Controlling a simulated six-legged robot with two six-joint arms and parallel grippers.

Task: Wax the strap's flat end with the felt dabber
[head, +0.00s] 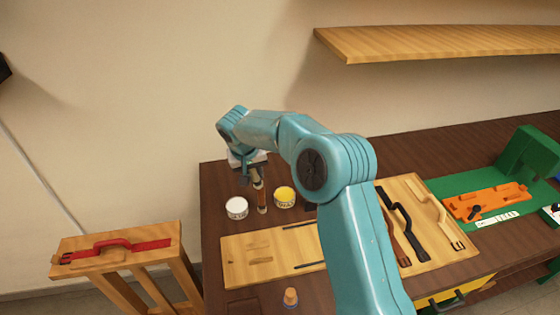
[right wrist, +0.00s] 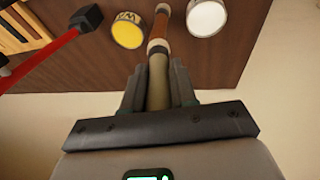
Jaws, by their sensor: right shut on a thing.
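My right gripper (head: 256,174) is shut on the felt dabber (head: 262,197), a slim stick with an orange-brown middle and pale bands. It hangs roughly upright near a white tin (head: 237,208) and a yellow-topped tin (head: 285,197). In the right wrist view the dabber's pale handle (right wrist: 158,88) sits between the jaws. Its far end points between the white tin (right wrist: 207,16) and yellow tin (right wrist: 128,30). I cannot tell whether its tip touches the table. A red strap (head: 150,245) lies across the wooden stand at left. My left gripper is not in view.
A board (head: 237,270) lies on the dark table, with dark and tan straps on its right part. A small bottle (head: 291,298) stands at the front. A green fixture (head: 530,155) and orange block (head: 485,200) are at right. A red bar with a black end (right wrist: 85,18) crosses the wrist view.

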